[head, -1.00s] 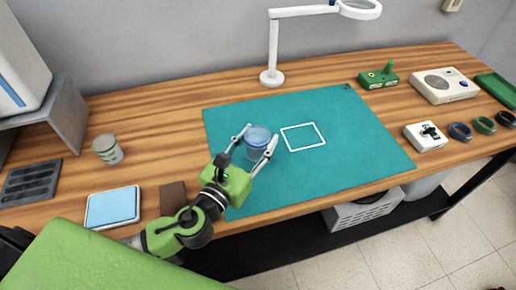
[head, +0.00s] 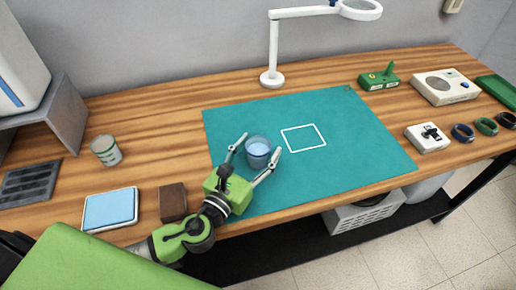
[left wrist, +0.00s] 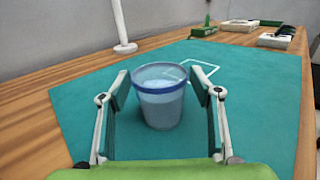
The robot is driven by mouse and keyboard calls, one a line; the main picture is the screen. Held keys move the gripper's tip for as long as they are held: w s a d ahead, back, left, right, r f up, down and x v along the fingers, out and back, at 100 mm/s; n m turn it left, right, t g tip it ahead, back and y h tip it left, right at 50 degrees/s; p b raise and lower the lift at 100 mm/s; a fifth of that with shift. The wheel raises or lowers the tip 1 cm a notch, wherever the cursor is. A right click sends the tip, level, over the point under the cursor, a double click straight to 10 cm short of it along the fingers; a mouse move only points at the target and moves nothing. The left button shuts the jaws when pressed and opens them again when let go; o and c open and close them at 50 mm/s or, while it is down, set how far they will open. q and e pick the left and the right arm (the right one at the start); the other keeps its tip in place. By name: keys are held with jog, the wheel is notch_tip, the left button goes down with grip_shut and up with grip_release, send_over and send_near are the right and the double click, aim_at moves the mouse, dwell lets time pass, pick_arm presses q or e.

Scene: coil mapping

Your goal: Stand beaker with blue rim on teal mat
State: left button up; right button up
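The beaker with the blue rim (head: 258,153) stands upright on the teal mat (head: 345,165), left of the white square outline. It holds pale blue contents and shows in the middle of the left wrist view (left wrist: 160,105). My left gripper (head: 261,146) has its fingers spread on both sides of the beaker. In the left wrist view, small gaps show between the finger pads (left wrist: 160,88) and the beaker's sides. My right gripper is in neither view.
A beaker with a green rim (head: 106,151), a blue pad (head: 110,209) and a brown block (head: 173,202) are on the left. A lamp base (head: 271,79) stands behind the mat. Devices and coloured rings are on the right. The mat's right part is clear.

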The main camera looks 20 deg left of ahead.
pick_arm(q)
jog(key=shift+r, duration=0.1)
jog(key=shift+s, duration=0.15)
jog(key=s, duration=0.3)
jog(key=s+a+b, duration=0.1)
jog(key=s, duration=0.2)
jog(key=s+a+b, duration=0.1)
jog(key=s, duration=0.2)
jog(key=shift+s, duration=0.35)
jog(key=shift+s+a+r+b, duration=0.15)
jog(key=shift+s+b, duration=0.3)
jog(key=shift+s, duration=0.45)
jog(key=shift+s, duration=0.1)
